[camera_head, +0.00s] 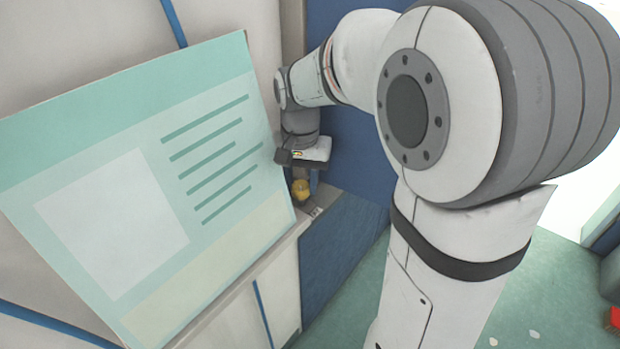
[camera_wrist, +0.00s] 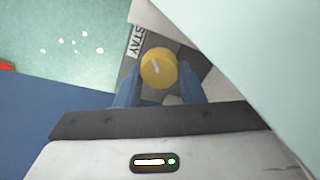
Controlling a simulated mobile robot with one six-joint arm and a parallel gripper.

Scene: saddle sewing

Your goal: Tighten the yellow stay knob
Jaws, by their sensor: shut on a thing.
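The yellow stay knob (camera_wrist: 158,70) is round with a pale mark on its face. It sits on a grey plate whose label (camera_wrist: 135,42) reads "STAY". The two blue fingers of my gripper (camera_wrist: 158,88) stand on either side of the knob, shut on it. In the head view the knob (camera_head: 301,189) shows small beside the right edge of the large board, under my gripper (camera_head: 304,178). The lower part of the knob's mount is partly hidden by my gripper.
A large tilted board (camera_head: 95,200) with a teal header and printed lines stands close to the left of my gripper. A blue panel (camera_head: 340,245) lies below and right of the knob. Green floor (camera_head: 540,290) is open at the lower right.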

